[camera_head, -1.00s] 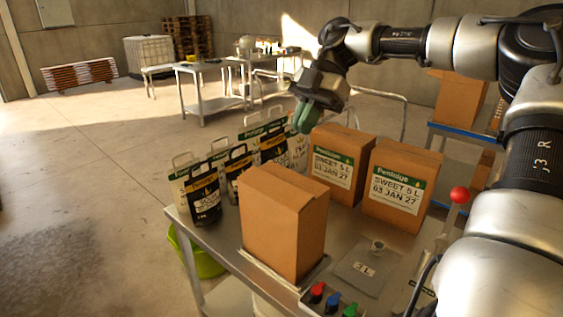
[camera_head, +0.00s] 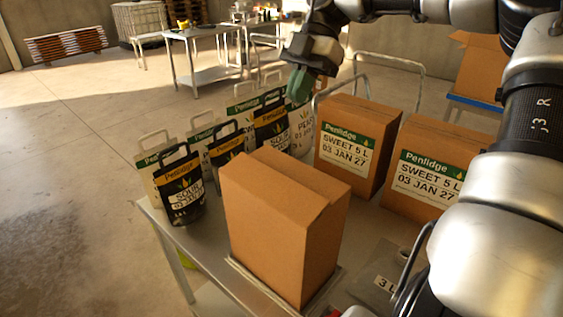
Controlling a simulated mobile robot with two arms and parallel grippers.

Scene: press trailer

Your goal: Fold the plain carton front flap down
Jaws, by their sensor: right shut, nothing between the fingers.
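The plain brown carton (camera_head: 270,225) stands upright at the near edge of the metal table, on a low metal plate. It has no label on its visible sides. Its top panels (camera_head: 290,175) lie about flat, with a seam running along them. I cannot tell whether the front flap is slightly raised. My right gripper (camera_head: 300,86) has green fingertips pointing down. It is shut and empty, behind the carton and apart from it, near the pouches and the labelled cartons. My left gripper is not in view.
Several labelled pouches (camera_head: 182,190) stand left of and behind the carton. Two labelled cartons (camera_head: 350,148) (camera_head: 428,180) stand to its right. An open carton (camera_head: 480,72) stands at the back right. The metal table (camera_head: 205,248) has a bare strip left of the carton.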

